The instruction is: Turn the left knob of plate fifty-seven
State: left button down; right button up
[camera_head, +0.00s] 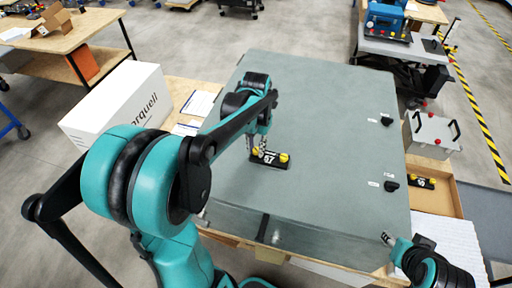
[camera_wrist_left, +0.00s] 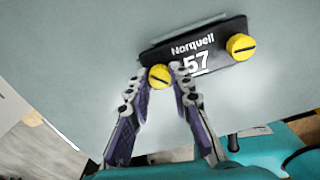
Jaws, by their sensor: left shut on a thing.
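The black plate fifty-seven (camera_head: 270,162) lies on the grey cabinet top. In the left wrist view the plate (camera_wrist_left: 203,60) reads "Norquell 57" and bears two slotted yellow knobs. My left gripper (camera_head: 259,149) reaches down at the plate's left end. In the wrist view its two fingers (camera_wrist_left: 158,80) are shut on the left knob (camera_wrist_left: 160,76), one on each side. The right knob (camera_wrist_left: 241,46) stands free; it also shows in the head view (camera_head: 284,157). My right gripper (camera_head: 389,240) is at the cabinet's near right corner; its opening is too small to tell.
The grey cabinet (camera_head: 325,100) fills the middle, with black knobs (camera_head: 390,186) along its right side. A second knobbed plate (camera_head: 421,182) lies in a tray on the right. A grey box with black handles (camera_head: 432,136) and a white carton (camera_head: 118,105) flank the cabinet.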

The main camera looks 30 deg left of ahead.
aim_at(256, 150)
pick_arm(q)
jog(key=shift+f, duration=0.1)
dwell(0.4)
jog(key=c, duration=1.3)
grip_release()
notch_tip(256, 150, up, 12)
jog(key=shift+r, duration=0.1)
